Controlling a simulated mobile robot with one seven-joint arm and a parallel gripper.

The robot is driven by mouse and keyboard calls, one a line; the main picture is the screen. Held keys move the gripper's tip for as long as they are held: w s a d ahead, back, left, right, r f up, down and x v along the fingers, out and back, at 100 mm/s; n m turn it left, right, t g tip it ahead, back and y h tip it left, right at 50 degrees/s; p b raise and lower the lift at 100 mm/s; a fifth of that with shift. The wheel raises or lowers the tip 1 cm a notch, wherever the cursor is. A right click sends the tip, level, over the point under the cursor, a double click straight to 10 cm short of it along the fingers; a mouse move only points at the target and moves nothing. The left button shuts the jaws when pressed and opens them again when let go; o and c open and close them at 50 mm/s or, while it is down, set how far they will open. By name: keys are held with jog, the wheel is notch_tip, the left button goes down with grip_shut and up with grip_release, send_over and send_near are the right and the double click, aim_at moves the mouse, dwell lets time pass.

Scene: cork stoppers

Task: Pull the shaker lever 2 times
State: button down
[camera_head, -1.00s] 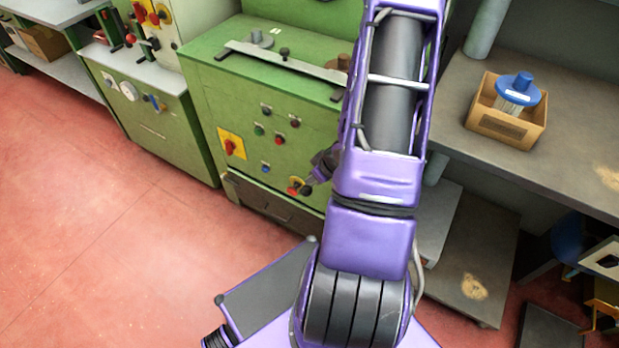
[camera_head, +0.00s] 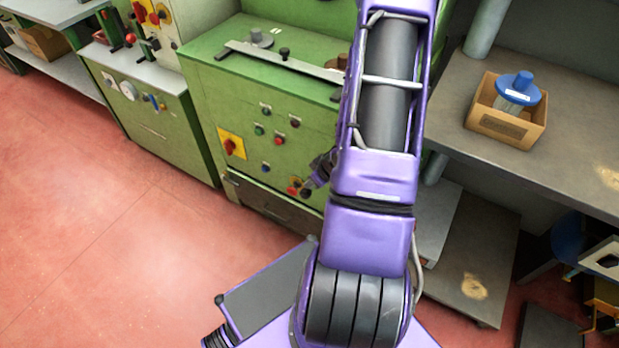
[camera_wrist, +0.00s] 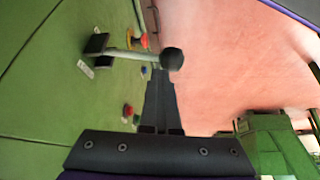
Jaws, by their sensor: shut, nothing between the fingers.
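The shaker lever (camera_wrist: 130,53) shows in the wrist view as a pale rod. It runs from a dark mount on the green machine to a black ball knob (camera_wrist: 172,58). My gripper (camera_wrist: 160,78) is shut with nothing between its fingers. Its tips appear right by the rod and knob; I cannot tell whether they touch. In the head view my gripper (camera_head: 310,186) is small, low at the front of the green machine (camera_head: 262,105) and partly hidden by my arm. The lever is not clear there.
A red-and-yellow switch (camera_head: 232,146) and several small buttons sit on the machine's front. A workbench (camera_head: 560,150) on the right bears a cardboard box (camera_head: 500,127) with a blue-topped item. The red floor (camera_head: 110,240) is open at left.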

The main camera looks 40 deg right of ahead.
jog(key=shift+s+a+f, duration=0.2)
jog(key=shift+a+f, duration=0.2)
jog(key=shift+f, duration=0.35)
jog(key=shift+s+a+f, duration=0.15)
jog(key=shift+a+f, duration=0.3)
jog(key=shift+f, duration=0.3)
jog(key=shift+s+a+f, duration=0.2)
jog(key=shift+a+f, duration=0.2)
jog(key=shift+f, duration=0.35)
dwell(2.5)
jog(key=w+d+r+p, duration=0.2)
jog(key=d+r+p, duration=0.2)
jog(key=r+p, duration=0.4)
jog(key=shift+d+r+p, duration=0.3)
dwell(0.8)
jog(key=shift+w+d+r+p, duration=0.15)
jog(key=shift+d+r+p, duration=0.25)
jog(key=shift+r, duration=0.3)
jog(key=shift+w+d+r+p, duration=0.15)
jog(key=shift+d+r+p, duration=0.25)
jog(key=shift+r, duration=0.35)
jog(key=shift+w+d+r+p, duration=0.15)
jog(key=shift+d+r+p, duration=0.25)
jog(key=shift+r, duration=0.3)
